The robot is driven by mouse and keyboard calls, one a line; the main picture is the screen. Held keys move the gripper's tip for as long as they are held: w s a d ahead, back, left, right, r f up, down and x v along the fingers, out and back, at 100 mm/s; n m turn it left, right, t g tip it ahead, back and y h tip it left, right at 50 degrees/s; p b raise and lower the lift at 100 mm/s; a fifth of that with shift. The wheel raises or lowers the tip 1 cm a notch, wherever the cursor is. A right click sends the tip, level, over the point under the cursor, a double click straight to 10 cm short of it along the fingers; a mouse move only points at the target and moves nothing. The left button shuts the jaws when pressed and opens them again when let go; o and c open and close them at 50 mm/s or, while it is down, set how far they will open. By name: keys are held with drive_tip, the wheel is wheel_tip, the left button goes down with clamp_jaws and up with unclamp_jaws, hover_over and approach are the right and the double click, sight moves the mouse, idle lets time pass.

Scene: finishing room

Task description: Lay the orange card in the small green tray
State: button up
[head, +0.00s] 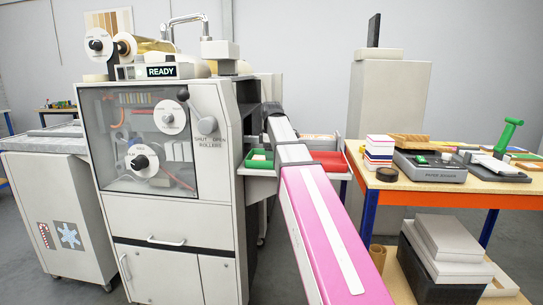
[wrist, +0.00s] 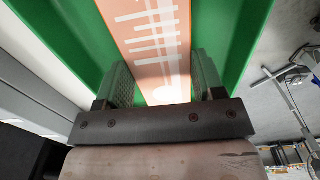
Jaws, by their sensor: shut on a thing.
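The orange card (wrist: 155,35), with white printed lines, is between the two fingers of my gripper (wrist: 163,78) in the wrist view. My gripper is shut on it. The small green tray (wrist: 62,45) shows on both sides of the card in the wrist view, so the card is in or just over it. I cannot tell whether the card touches the tray's floor. In the head view the green tray (head: 258,164) sits on a pale shelf at the machine's right side. My arm covers part of that area, and neither card nor gripper can be made out there.
A red tray (head: 330,166) stands to the right of the green one, beyond my arm. The grey machine (head: 165,214) with a READY display is close on the left. A workbench (head: 440,194) with stacked cards, a paper device and a green-handled tool stands at right.

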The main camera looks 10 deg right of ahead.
drive_tip(key=shift+f, duration=0.35)
drive_tip(key=o, duration=1)
drive_tip(key=shift+c, duration=0.2)
wheel_tip(320, 180, up, 13)
drive_tip(key=shift+f, duration=0.1)
